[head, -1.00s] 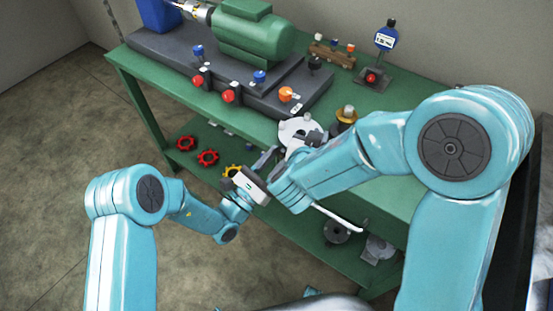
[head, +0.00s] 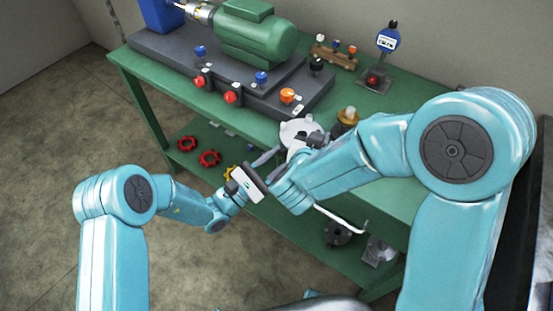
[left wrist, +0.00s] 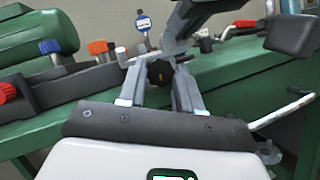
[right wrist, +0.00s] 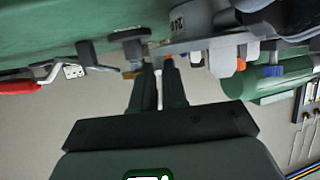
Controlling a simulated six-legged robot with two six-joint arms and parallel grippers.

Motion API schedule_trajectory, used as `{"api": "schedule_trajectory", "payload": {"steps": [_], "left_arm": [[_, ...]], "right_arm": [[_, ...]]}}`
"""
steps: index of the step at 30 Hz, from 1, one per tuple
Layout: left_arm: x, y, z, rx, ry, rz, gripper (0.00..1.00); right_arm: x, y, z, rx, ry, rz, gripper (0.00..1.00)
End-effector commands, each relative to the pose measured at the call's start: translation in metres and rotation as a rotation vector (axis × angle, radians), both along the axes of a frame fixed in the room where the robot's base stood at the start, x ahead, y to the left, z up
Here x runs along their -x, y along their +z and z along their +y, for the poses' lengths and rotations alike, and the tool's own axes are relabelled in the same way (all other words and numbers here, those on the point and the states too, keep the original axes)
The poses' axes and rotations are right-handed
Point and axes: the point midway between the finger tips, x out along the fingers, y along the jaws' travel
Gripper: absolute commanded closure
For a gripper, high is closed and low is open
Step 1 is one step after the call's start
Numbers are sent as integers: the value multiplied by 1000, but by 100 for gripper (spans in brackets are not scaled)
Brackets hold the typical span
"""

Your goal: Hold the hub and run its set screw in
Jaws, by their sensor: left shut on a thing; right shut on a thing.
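The hub, a pale disc (head: 292,127) with a dark middle, is at the bench's front edge in the head view. My left gripper (head: 279,152) reaches up from the lower left to the hub's near side and is shut on it. In the left wrist view its fingers (left wrist: 155,72) close in towards each other, with the contact partly hidden. My right gripper comes over from the right; my own arm mostly hides it in the head view. In the right wrist view its fingers (right wrist: 158,75) are shut on a thin pale thing, perhaps the driving tool. The set screw cannot be made out.
A green motor (head: 255,35) on a dark base with red, blue and orange knobs fills the bench's back left. A dial gauge (head: 388,40) stands at the back right. A pale bent rod (head: 340,217) shows below my right wrist.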

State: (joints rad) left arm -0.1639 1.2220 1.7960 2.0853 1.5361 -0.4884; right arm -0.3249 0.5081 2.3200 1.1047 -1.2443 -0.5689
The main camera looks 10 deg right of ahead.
Motion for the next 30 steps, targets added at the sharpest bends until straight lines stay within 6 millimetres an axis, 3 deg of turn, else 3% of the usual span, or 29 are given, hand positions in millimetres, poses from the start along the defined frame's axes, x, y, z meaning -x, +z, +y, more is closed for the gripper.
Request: {"api": "schedule_trajectory", "payload": {"steps": [7,8,9,20,30], "left_arm": [[-1,-1,2,1,5,3,96],[-1,-1,2,1,5,3,56],[-1,-1,2,1,5,4,54],[2,-4,8,1,4,5,54],[26,-29,72,1,8,6,54]], "right_arm": [[1,-1,-2,1,-4,3,100],[1,-1,-2,1,-5,4,100],[1,-1,-2,1,-5,4,100],[0,-1,-1,2,-2,3,100],[0,-1,0,1,0,3,100]]}}
